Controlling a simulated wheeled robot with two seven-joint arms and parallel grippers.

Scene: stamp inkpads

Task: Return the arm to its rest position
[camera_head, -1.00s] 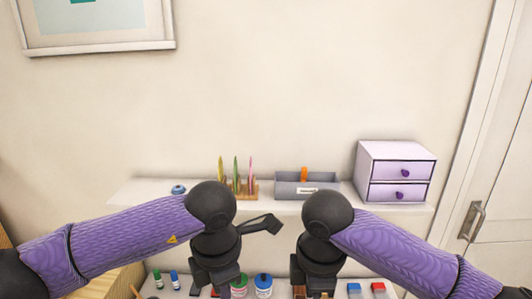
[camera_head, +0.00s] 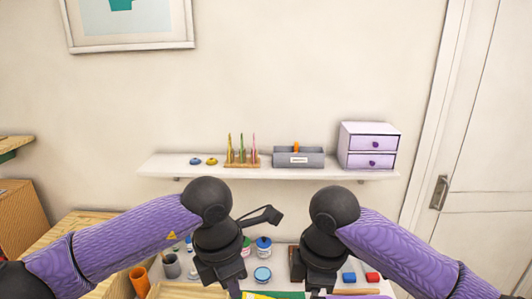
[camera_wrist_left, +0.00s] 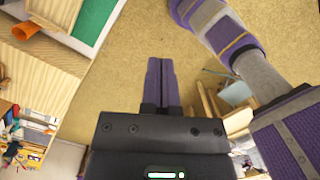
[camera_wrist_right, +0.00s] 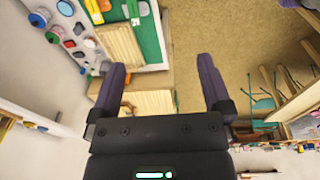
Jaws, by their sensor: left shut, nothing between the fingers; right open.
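My left arm (camera_head: 125,240) and right arm (camera_head: 410,250) have purple sleeves and black joints and are bent in front of me in the head view. Both hands point down near the bottom of that view. My left gripper (camera_wrist_left: 161,75) shows in the left wrist view with its purple fingers together and nothing between them. My right gripper (camera_wrist_right: 161,75) shows in the right wrist view with its fingers wide apart and empty. Both grippers hang apart from any object, as far as I see. The fingertips are mostly hidden in the head view.
A wall shelf (camera_head: 170,170) holds blue and yellow round items, a wooden rack (camera_head: 242,165), a grey box (camera_head: 299,158) and a lilac drawer unit (camera_head: 369,145). Below is a worktable with jars, an orange cup (camera_head: 139,279), a blue block (camera_head: 349,278) and a red block (camera_head: 372,278).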

